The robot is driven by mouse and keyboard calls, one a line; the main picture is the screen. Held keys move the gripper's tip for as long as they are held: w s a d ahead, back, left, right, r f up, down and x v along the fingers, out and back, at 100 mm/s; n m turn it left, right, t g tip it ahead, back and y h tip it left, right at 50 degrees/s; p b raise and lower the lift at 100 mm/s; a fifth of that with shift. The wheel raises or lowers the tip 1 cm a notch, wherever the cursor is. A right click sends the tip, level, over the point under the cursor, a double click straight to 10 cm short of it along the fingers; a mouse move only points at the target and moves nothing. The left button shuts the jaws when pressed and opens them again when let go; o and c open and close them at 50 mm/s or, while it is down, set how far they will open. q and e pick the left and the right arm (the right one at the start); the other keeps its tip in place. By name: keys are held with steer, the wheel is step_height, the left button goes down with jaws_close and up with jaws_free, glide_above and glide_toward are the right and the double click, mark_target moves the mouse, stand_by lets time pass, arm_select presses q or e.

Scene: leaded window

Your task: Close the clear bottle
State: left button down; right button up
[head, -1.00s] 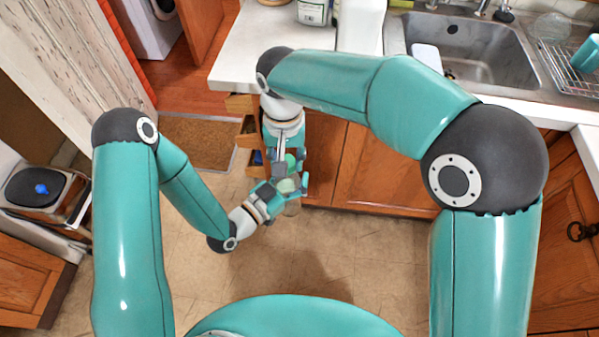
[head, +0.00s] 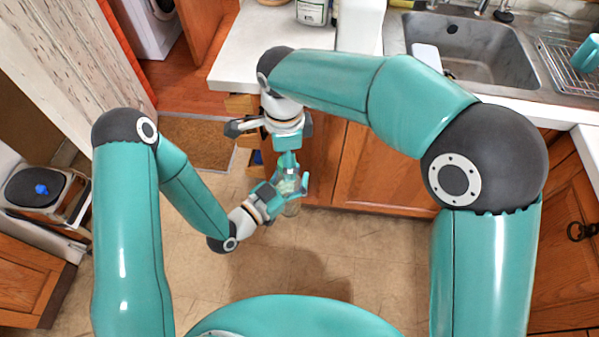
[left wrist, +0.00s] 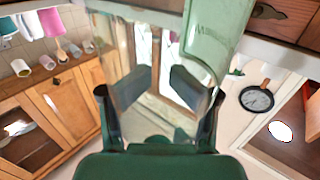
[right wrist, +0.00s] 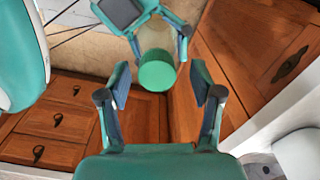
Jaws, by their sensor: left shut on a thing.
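The clear bottle (right wrist: 155,35) is in my left gripper (head: 290,184), which is shut on it above the floor. In the left wrist view the clear bottle (left wrist: 145,50) fills the space between the fingers, and the room shows through it. A green cap (right wrist: 157,70) covers the bottle's near end in the right wrist view; I cannot tell how tightly it sits. My right gripper (right wrist: 160,84) is open. Its two pads stand to either side of the cap with gaps, apparently not touching it. In the head view the right gripper points toward the bottle, its fingers partly hidden.
A white counter (head: 262,50) and wooden cabinets (head: 385,165) stand just beyond the grippers. Open drawers (head: 240,104) lie close behind the right wrist. A sink (head: 468,50) is at the back right. The tiled floor (head: 330,260) below is clear.

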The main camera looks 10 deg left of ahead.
steer(key=shift+r, duration=0.1)
step_height(320, 180, up, 12)
stand_by(0.7)
steer(key=shift+f, duration=0.2)
steer(key=w+d+f+n+y, duration=0.1)
steer(key=d+f+n, duration=0.25)
steer(key=f, duration=0.95)
steer(key=d+f+n+y, duration=0.25)
steer(key=d+f, duration=0.25)
steer(key=f, duration=0.7)
steer(key=s+d+f+n, duration=0.3)
steer(key=s+d+f, duration=0.2)
steer(key=s+f, duration=0.2)
steer(key=s+d+f+n, duration=0.3)
steer(key=s+d+f, duration=0.2)
steer(key=s+f, duration=0.2)
steer(key=shift+s+d+f+n+t, duration=0.15)
steer(key=shift+s+d+n+t, duration=0.2)
steer(key=shift+s, duration=0.85)
